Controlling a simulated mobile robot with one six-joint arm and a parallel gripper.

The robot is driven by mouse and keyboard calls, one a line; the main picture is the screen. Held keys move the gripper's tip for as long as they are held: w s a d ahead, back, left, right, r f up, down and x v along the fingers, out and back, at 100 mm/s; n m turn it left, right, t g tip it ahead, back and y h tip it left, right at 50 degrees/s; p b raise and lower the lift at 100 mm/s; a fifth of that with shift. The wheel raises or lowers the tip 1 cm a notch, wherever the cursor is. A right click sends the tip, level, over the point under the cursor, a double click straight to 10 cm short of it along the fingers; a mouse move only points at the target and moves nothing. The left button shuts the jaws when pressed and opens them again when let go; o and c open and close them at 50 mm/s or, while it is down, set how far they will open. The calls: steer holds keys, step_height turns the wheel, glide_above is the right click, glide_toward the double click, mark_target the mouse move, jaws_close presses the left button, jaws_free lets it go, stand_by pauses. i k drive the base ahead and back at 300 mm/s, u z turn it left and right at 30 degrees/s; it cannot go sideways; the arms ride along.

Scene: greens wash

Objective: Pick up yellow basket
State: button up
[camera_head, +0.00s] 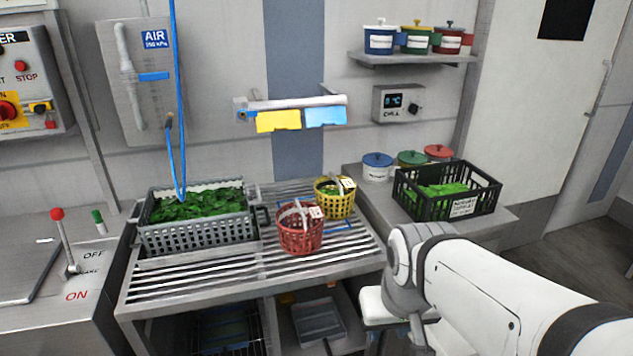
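The yellow basket (336,205) stands upright on the slatted metal rack (205,284), near its back right. It has a pale handle, a small tag and some green content. A red basket (300,240) of similar shape stands just in front of it to the left and may overlap its lower left edge in this view. My white arm (490,290) comes in from the lower right, in front of the rack's right side. I cannot make out any gripper fingers, and nothing of mine is at the yellow basket.
A grey crate of leaves (196,236) sits on the rack's left. A black crate of greens (445,207) and several lidded pots (378,172) stand on the right counter. A rail with yellow and blue cloths (278,121) hangs behind. A blue hose (178,95) hangs down.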

mark_target(338, 204)
steer(key=k, duration=0.6)
steer(key=u, duration=0.2)
steer(key=i, duration=1.3)
steer(key=z, duration=0.75)
steer(key=i, duration=0.5)
steer(key=u, duration=0.15)
